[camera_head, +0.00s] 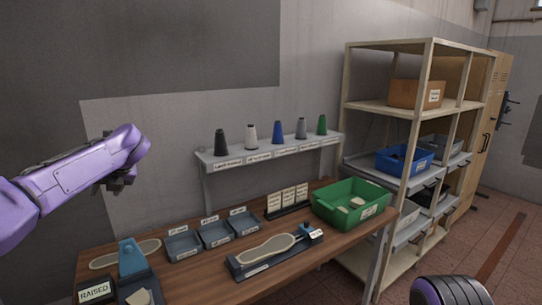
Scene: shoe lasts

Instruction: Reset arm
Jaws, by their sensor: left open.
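My left gripper (120,180) is at the end of the purple arm that comes in from the left. It is raised above the left end of the wooden table and is apart from everything on it. It is small and dark in the picture, and I see nothing held in it. A dark, rounded part with a purple edge shows at the bottom right; my right gripper's fingers do not show.
The wooden table (200,284) holds a green crate (376,213), small grey trays (184,246), a sole-shaped piece (265,249) on a dark fixture and a "RAISED" sign (95,292). Thread cones stand on a raised shelf (275,153). A shelving rack (348,125) stands right.

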